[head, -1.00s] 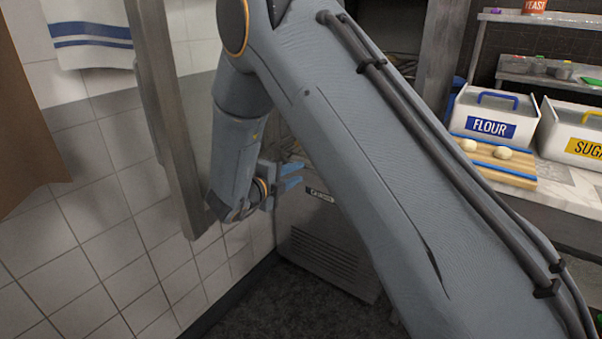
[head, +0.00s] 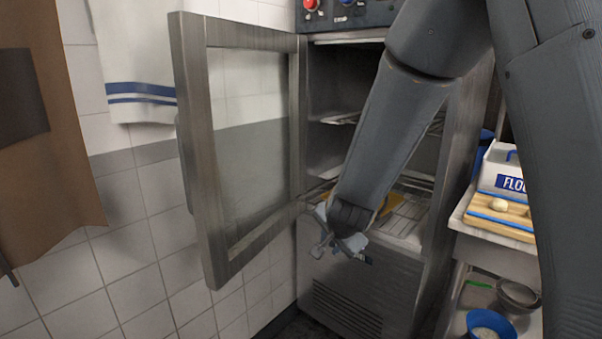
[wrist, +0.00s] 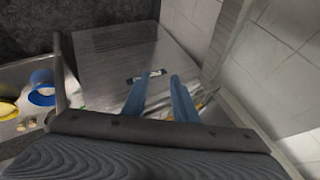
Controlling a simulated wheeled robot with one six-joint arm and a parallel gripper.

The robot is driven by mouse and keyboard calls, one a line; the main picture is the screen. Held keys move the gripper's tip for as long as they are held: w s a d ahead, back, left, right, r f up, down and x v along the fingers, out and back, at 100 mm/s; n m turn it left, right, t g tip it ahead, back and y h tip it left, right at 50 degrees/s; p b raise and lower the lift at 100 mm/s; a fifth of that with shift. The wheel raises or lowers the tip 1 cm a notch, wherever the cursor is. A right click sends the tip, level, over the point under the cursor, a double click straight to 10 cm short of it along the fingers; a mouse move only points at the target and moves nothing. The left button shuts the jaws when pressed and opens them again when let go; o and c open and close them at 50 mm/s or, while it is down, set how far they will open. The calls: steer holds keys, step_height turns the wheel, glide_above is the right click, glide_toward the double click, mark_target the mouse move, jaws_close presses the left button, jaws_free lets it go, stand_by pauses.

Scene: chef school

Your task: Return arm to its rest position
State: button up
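My arm reaches in from the upper right of the head view and hangs down in front of the open oven (head: 365,285). My gripper (head: 340,246) is at its lower end, in front of the oven's lower front edge, with the open door to its left. In the wrist view my gripper (wrist: 160,82) shows two blue fingers spread apart with nothing between them. The forearm hides part of the oven's inside.
The glass oven door (head: 190,150) stands open at left. A counter with a cutting board (head: 505,224) is at right; a blue bowl (head: 490,325) sits below. A towel (head: 138,70) hangs on the tiled wall.

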steer(key=s+d+n+g, duration=0.2)
steer(key=s+d+n, duration=0.1)
steer(key=s, duration=0.6)
steer(key=s+d+n+g, duration=0.3)
steer(key=s+d, duration=0.1)
steer(key=s, duration=0.5)
steer(key=s+d+n+g, duration=0.3)
steer(key=s+d, duration=0.1)
steer(key=s, duration=0.6)
steer(key=shift+d+n+h+p, duration=0.15)
steer(key=shift+n+h+p, duration=0.15)
steer(key=shift+n+p, duration=0.1)
